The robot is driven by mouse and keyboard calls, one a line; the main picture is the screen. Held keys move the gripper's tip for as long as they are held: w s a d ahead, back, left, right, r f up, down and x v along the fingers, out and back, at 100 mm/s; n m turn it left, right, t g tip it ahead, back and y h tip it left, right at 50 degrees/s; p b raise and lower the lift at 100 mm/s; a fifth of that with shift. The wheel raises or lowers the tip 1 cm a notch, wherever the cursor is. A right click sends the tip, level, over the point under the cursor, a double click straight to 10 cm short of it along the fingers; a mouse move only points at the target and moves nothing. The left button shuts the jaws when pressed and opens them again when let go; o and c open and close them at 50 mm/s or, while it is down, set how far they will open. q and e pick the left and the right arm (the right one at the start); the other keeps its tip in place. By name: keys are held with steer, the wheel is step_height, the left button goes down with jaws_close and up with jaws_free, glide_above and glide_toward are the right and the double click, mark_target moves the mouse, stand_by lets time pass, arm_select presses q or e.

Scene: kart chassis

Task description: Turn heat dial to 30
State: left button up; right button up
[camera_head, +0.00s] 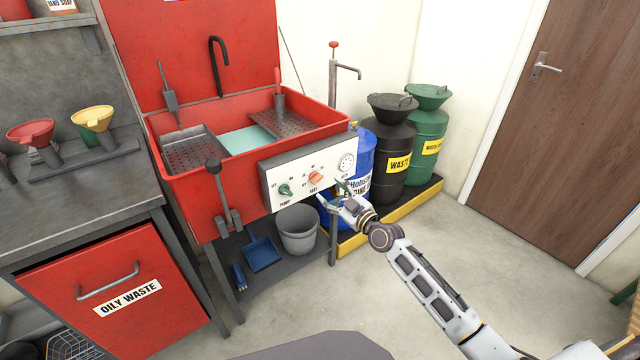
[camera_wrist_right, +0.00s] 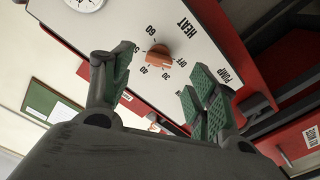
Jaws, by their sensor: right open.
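The orange heat dial (camera_head: 316,177) sits on the white control panel (camera_head: 296,183) on the front of the red parts washer. In the right wrist view the heat dial (camera_wrist_right: 158,57) is ringed by OFF and several numbers, including 30, 40 and 60, with HEAT printed beside it. I cannot tell clearly which mark it points to. My right gripper (camera_head: 338,200) is in front of the panel, just below and right of the dial. Its green-padded fingers (camera_wrist_right: 160,72) are open, one each side of the dial in the picture, with no visible contact. My left gripper is not in view.
A green pump dial (camera_head: 285,190) is left of the heat dial, and a round white gauge (camera_head: 347,162) is to its right. A black lever (camera_head: 214,168) stands at the panel's left. A grey bucket (camera_head: 297,230) is below. Drums (camera_head: 393,150) stand behind my right gripper. Floor in front is clear.

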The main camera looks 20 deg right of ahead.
mark_target(319, 181)
steer(key=shift+b+x, duration=0.45)
steer(key=shift+x, duration=2.65)
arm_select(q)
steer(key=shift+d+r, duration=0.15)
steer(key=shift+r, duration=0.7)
arm_select(e)
steer(key=shift+w+a, duration=0.15)
steer(key=shift+w, duration=0.2)
steer(key=shift+c, duration=0.4)
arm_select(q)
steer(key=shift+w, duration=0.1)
arm_select(e)
steer(key=c, duration=0.9)
